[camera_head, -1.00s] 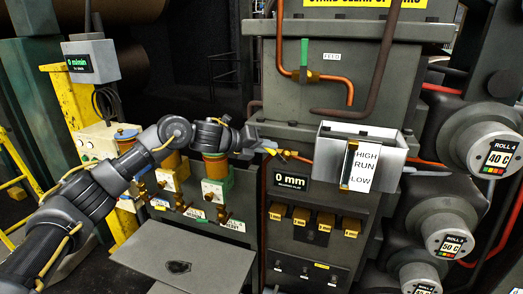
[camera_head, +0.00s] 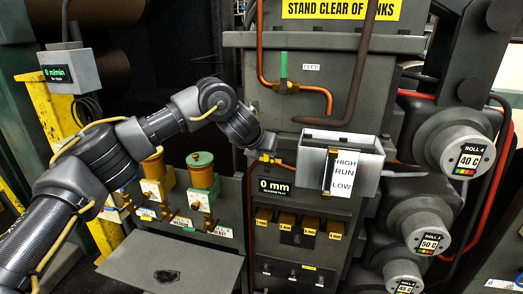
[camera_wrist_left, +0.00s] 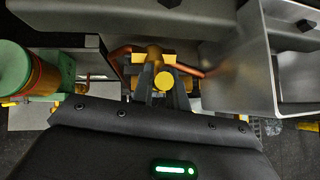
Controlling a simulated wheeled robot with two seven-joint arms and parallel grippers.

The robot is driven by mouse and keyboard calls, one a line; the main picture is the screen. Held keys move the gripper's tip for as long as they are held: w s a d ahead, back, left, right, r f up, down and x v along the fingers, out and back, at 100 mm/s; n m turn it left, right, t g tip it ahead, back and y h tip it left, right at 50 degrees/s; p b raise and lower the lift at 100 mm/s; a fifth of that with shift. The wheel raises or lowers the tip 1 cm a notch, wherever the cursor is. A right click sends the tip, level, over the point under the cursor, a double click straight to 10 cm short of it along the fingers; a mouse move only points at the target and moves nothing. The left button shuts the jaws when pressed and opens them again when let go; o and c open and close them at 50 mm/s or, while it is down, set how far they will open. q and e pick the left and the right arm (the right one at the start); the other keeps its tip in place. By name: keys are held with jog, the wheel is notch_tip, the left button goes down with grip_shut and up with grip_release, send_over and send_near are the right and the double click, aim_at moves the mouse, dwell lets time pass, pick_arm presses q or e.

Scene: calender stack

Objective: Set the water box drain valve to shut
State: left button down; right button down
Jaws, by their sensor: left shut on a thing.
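The water box (camera_head: 358,165) is a grey open-topped box with a HIGH / RUN / LOW gauge plate (camera_head: 342,172) on its front. Its drain valve (camera_head: 268,158) is a small brass-yellow body on a copper pipe, left of the box. It also shows in the wrist view (camera_wrist_left: 150,55). My left gripper (camera_head: 264,150) reaches the valve from the upper left. In the wrist view my left gripper (camera_wrist_left: 160,88) is shut on the valve's handle, beside a round yellow end (camera_wrist_left: 165,80). The fingers hide most of the handle, so its angle is unclear. My right gripper is out of view.
A feed valve (camera_head: 284,72) with an upright green handle is above. Green and orange capped cups (camera_head: 202,175) stand left of my gripper. Hot roll ends (camera_head: 460,150) are at the right. A grey plate (camera_head: 170,270) lies low in front.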

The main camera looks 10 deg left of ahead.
pick_arm(q)
jog(key=shift+s+d+f+y, duration=0.1)
jog(key=shift+d+y, duration=0.1)
jog(key=shift+y, duration=0.1)
dwell(0.4)
jog(key=c, duration=1.4)
grip_release()
jog(key=shift+d, duration=0.1)
jog(key=shift+s+r, duration=0.2)
jog(key=shift+r, duration=0.1)
jog(key=b+v, duration=0.4)
jog(key=v, duration=0.6)
